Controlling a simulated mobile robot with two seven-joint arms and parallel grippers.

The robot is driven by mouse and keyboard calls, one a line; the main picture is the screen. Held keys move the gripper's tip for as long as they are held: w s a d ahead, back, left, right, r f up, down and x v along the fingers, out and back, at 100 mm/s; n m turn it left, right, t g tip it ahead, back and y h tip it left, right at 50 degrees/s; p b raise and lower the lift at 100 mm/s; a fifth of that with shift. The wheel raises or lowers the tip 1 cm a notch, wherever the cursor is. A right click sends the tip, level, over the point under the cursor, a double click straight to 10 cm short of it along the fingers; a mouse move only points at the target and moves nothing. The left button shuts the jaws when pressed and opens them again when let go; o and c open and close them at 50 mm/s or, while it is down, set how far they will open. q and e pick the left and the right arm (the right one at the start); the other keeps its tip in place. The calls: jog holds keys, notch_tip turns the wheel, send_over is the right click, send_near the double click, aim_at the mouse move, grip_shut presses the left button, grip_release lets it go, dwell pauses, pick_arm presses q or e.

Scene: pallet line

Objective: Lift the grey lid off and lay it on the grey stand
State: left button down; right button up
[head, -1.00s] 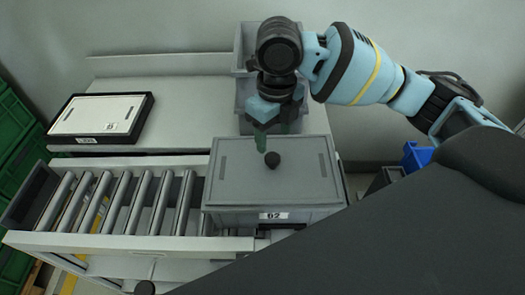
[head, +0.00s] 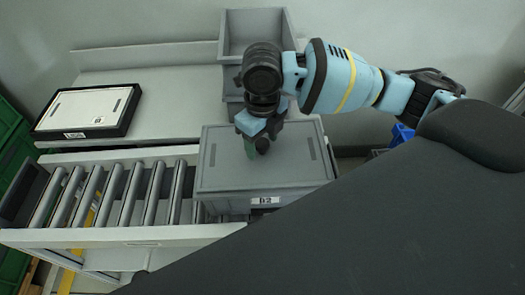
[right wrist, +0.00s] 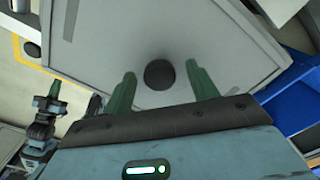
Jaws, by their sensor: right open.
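The grey lid (head: 290,170) lies flat on a grey crate (head: 225,206) with a white label, at the right end of the roller line. Its round dark knob (head: 262,147) stands up from the middle. My right gripper (head: 256,145) is low over the lid and open. In the right wrist view the knob (right wrist: 159,74) shows between the two green fingers (right wrist: 161,86), with gaps on both sides. A light grey table-like stand (head: 175,105) is behind the rollers. My left gripper (right wrist: 49,95) appears small in the right wrist view; its jaws are unclear.
A black tray (head: 127,121) with a whitish panel lies on the left of the stand. Grey open bins (head: 250,22) stand at its back right, behind my arm. The rollers (head: 125,195) left of the crate are empty. A blue bin (head: 401,135) is at the right.

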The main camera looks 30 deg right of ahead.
jog(key=shift+f, duration=0.45)
jog(key=c, duration=1.1)
jog(key=shift+r, duration=0.1)
jog(key=shift+r, duration=0.4)
jog(key=r, duration=0.2)
jog(key=shift+s+r, duration=0.35)
jog(key=s, duration=0.5)
jog(key=s+r, duration=0.1)
jog(key=s, duration=0.9)
jog(key=shift+s+d+r+p, duration=0.15)
jog(key=shift+d+p, duration=0.15)
